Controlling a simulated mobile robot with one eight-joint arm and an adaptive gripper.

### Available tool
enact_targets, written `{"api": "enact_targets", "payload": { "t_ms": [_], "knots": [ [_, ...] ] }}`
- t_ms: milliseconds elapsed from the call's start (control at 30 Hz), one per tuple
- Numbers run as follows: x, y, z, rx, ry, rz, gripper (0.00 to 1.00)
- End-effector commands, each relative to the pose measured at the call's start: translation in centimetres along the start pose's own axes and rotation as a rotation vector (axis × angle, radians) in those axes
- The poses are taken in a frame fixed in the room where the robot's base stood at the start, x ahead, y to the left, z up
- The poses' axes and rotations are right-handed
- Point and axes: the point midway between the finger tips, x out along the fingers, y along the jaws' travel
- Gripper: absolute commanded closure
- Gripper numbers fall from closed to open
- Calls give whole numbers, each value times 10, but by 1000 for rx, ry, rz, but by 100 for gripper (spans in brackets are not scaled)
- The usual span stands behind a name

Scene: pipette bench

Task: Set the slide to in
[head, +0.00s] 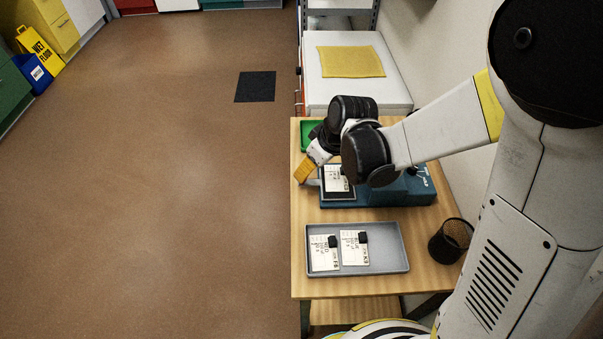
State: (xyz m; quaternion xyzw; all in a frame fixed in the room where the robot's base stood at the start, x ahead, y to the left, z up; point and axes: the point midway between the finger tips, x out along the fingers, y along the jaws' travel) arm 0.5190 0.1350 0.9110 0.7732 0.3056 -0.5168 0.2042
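A teal device (410,192) sits on the wooden bench below my arm. At its left end is a dark-framed slide (340,196) with a white printed card (335,181) on it. A light grey piece, perhaps a handle, shows at the slide's left edge. My gripper (303,176) points down at the left end of the device, beside this edge. Its yellow finger part shows; I cannot tell whether it touches the slide or whether the fingers are open. My wrist and forearm hide part of the device, so how far the slide is out is unclear.
A grey tray (390,263) in front of the device holds two labelled cards (354,250) with black blocks. A black mesh cup (451,241) stands at right. A green tray (308,133) is partly hidden behind my gripper. Open floor (180,190) lies left of the bench.

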Motion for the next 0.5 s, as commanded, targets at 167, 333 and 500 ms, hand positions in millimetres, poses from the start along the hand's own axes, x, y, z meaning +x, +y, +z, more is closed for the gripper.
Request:
{"api": "enact_targets", "payload": {
  "t_ms": [167, 333, 500],
  "knots": [
    [39, 0, 1, -1, 0, 0, 56],
    [57, 0, 1, 1, 0, 0, 56],
    [62, 0, 0, 1, 0, 1, 56]
  ]
}}
